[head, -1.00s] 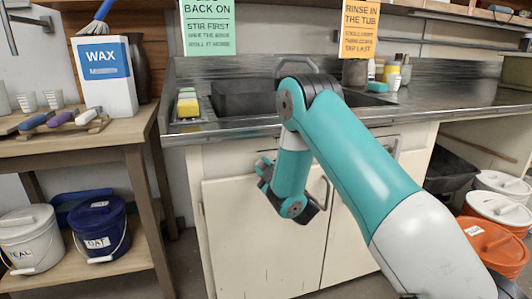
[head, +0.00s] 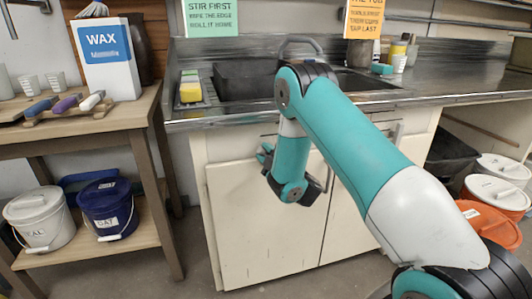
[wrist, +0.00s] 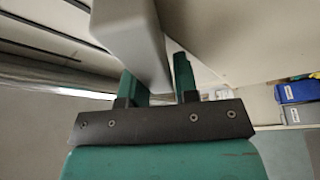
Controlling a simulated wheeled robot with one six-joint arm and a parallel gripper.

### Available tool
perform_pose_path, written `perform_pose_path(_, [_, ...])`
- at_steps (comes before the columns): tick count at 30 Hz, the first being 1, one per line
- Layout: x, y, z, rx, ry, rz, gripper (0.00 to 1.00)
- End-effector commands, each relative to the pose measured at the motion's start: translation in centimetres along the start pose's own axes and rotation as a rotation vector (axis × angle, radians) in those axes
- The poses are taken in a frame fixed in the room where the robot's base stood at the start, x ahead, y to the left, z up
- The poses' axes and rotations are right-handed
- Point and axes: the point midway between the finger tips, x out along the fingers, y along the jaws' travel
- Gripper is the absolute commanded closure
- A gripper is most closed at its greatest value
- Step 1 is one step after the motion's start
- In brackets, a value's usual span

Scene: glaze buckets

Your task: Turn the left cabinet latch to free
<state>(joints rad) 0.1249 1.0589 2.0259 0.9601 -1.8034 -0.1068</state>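The pale sink cabinet (head: 250,225) stands ahead in the head view, its two doors closed. A thin grey metal piece below the counter, partly behind my arm, may belong to the left latch, but its position cannot be read. My gripper (head: 265,156) is in front of the upper left door, mostly hidden by my wrist. In the wrist view my gripper (wrist: 162,85) has its two teal fingers apart. A thick light-grey bar (wrist: 132,38) reaches down to between them; whether it is the latch, and whether the fingers touch it, I cannot tell.
A wooden shelf table (head: 110,122) with a wax box (head: 105,58) and lidded buckets (head: 108,205) stands left. The steel sink counter (head: 230,118) overhangs the doors. More buckets (head: 497,190) are at right. The floor before the cabinet is clear.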

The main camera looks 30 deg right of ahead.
Motion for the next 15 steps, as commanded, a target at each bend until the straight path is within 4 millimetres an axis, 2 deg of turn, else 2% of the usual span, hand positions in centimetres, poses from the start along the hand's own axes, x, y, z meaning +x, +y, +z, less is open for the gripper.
perform_pose_path(1, [-0.03, -0.1, -0.01, 0.001, 0.0, -0.002, 0.59])
perform_pose_path(2, [-0.03, -0.09, 0.0, 0.001, 0.0, -0.002, 0.53])
perform_pose_path(3, [-0.02, -0.07, 0.0, 0.001, -0.001, -0.001, 0.5])
perform_pose_path(15, [-0.06, -0.27, 0.18, 0.026, -0.003, 0.01, 0.5])
